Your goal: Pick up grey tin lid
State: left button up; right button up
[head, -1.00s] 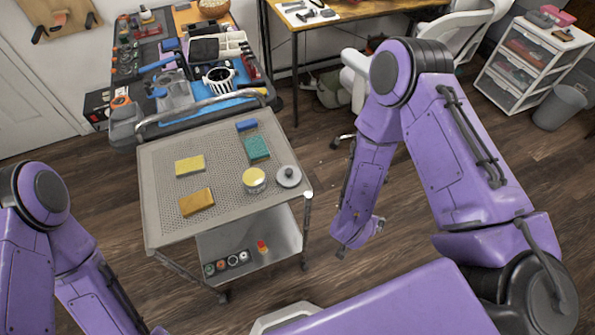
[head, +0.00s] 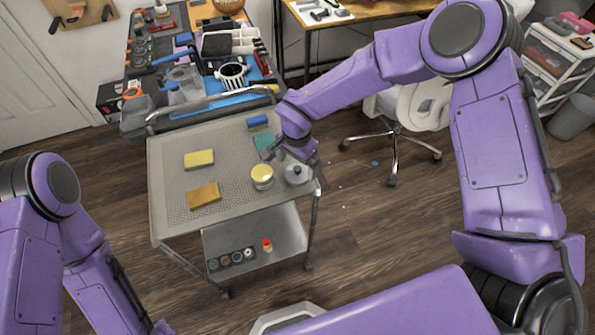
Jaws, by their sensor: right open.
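The grey tin lid (head: 298,175), round with a dark knob, lies on the top shelf of the cart (head: 222,218) near its right edge. A tin (head: 262,182) with a yellow top stands just left of it. My right gripper (head: 290,157) is open and points down at the far side of the lid, close to it. I cannot tell whether it touches the lid. The gripper and wrist partly hide a green block (head: 263,142). My left arm is at the lower left, and its gripper is out of view.
A yellow sponge (head: 199,159), an orange block (head: 204,195) and a blue block (head: 257,121) also lie on the cart top. The cart's handle (head: 210,101) runs along its far side. Behind stands a cluttered workbench. An office chair (head: 415,105) is at the right.

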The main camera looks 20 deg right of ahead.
aim_at(297, 169)
notch_tip(297, 169, down, 4)
jog(key=shift+w+r, duration=0.1)
jog(key=c, duration=1)
